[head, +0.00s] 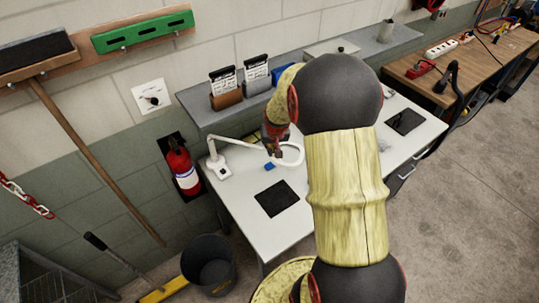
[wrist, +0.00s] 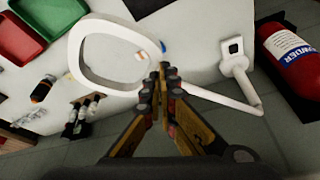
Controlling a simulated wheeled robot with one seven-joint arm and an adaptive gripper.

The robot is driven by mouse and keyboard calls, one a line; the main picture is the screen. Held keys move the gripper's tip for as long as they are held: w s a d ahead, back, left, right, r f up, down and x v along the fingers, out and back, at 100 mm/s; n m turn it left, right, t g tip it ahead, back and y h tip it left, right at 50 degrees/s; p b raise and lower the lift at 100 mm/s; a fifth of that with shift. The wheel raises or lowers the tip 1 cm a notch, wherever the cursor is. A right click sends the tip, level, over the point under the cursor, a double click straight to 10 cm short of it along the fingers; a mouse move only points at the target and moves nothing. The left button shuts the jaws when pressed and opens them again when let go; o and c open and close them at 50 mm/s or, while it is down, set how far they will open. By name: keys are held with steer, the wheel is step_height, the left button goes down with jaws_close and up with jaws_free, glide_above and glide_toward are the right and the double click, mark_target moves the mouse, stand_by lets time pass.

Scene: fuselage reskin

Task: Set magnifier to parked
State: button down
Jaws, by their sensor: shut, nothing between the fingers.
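The magnifier is a white ring on a jointed white arm. In the head view its ring (head: 291,155) is over the white bench and its base (head: 218,168) stands at the bench's left end. In the wrist view the ring (wrist: 80,65) fills the upper left and the base (wrist: 234,62) is at right, joined by the arm (wrist: 218,98). My gripper (wrist: 163,68) is shut and empty, its fingertips overlapping the ring's edge near the arm. I cannot tell whether they touch it. In the head view my gripper (head: 272,150) is beside the ring, partly hidden by my arm.
A red fire extinguisher (head: 183,170) hangs left of the white bench (head: 315,215). A black mat (head: 277,198) and a small blue item (head: 269,167) lie on it. A grey shelf (head: 205,112) with card holders runs behind. A dark bin (head: 208,265) stands on the floor.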

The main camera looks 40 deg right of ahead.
steer(key=w+d, duration=0.7)
steer(key=d, duration=0.2)
steer(key=shift+d+b, duration=0.3)
steer(key=shift+a, duration=0.1)
